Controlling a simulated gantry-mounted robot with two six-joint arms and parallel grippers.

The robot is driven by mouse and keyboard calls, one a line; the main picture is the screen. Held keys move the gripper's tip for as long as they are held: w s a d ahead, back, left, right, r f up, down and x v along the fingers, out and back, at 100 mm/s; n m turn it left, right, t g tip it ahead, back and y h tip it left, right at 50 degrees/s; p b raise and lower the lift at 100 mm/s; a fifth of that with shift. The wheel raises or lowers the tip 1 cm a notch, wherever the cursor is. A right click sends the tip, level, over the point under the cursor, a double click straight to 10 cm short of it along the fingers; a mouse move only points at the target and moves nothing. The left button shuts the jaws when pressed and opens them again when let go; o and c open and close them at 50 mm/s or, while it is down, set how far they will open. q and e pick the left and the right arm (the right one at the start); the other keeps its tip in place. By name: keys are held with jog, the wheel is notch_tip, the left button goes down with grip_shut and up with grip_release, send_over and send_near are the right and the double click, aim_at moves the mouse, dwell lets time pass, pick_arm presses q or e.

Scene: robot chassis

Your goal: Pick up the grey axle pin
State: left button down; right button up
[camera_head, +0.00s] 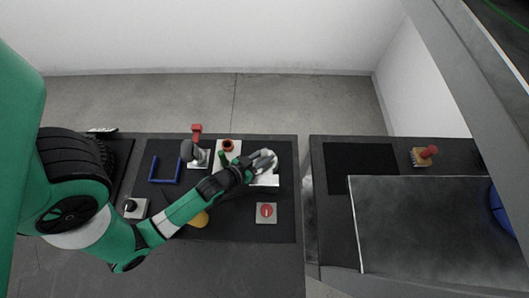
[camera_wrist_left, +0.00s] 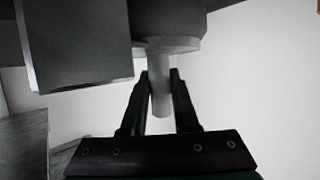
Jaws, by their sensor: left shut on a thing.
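The grey axle pin (camera_wrist_left: 160,98) is a pale cylinder in the middle of the left wrist view, below a wider round collar (camera_wrist_left: 168,45). My left gripper (camera_wrist_left: 161,75) has its two dark fingers shut on the pin, one on each side. In the head view my left gripper (camera_head: 262,160) is over the back right part of the dark mat, above a light metallic block (camera_head: 265,181). The pin cannot be made out clearly there. My right gripper is not in view.
On the dark mat (camera_head: 226,230) are a blue U-shaped handle (camera_head: 165,181), a red-topped lever (camera_head: 196,129), an orange ring (camera_head: 228,145), a red button (camera_head: 266,211) and a yellow round thing (camera_head: 199,219). A red-handled tool (camera_head: 428,153) is on the right table, across a gap.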

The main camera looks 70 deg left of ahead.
pick_arm(q)
jog(key=shift+r, duration=0.1)
notch_tip(320, 180, up, 9)
jog(key=p, duration=0.3)
jog(key=shift+p, duration=0.4)
jog(key=shift+r, duration=0.45)
